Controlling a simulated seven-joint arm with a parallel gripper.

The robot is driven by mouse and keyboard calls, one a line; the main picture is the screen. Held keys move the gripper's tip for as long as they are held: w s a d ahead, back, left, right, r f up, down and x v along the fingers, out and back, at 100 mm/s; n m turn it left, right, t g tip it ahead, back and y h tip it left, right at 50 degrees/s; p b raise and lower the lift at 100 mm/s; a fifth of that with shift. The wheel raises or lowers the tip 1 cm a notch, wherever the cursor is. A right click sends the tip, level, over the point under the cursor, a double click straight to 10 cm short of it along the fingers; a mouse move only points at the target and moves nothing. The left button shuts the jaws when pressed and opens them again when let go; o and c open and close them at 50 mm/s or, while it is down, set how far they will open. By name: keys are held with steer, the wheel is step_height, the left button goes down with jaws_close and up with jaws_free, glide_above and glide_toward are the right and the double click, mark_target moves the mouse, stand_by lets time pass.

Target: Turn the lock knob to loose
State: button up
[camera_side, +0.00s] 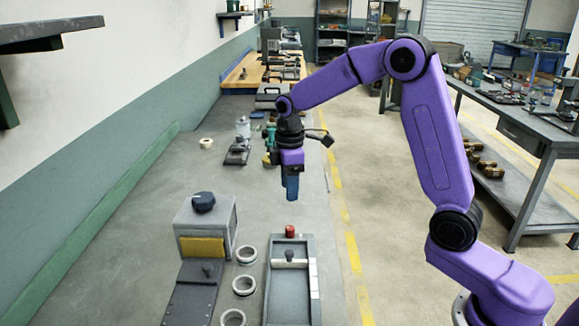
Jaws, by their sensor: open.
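A dark blue knob (204,201) sits on top of a grey box with a yellow front panel (202,247). A small dark knob (207,268) stands on the dark sloping plate in front of the box, and another dark knob (289,256) stands at the far end of a grey tray. I cannot tell which of these is the lock knob, nor any knob's setting. My gripper (292,196) points down above the bench, right of and beyond the box, apart from all the knobs. It is open, with nothing visible in it; its blue fingers overlap in this view.
Several pale rings (244,285) lie between the dark plate and the grey tray (268,300). A red button (290,231) is at the tray's far end. Bottles and tools (242,128) stand farther back. The bench left of the box is clear.

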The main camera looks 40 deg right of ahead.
step_height(320, 180, up, 5)
stand_by(0.3)
steer(key=s+a+f+n, duration=0.1)
steer(key=s+a, duration=0.2)
steer(key=s, duration=0.9)
steer(key=s+a+f, duration=0.1)
steer(key=s+a, duration=0.2)
steer(key=s, duration=1)
steer(key=s+d+f, duration=0.1)
steer(key=s+d, duration=0.2)
steer(key=s, duration=0.6)
steer(key=shift+d+f, duration=0.35)
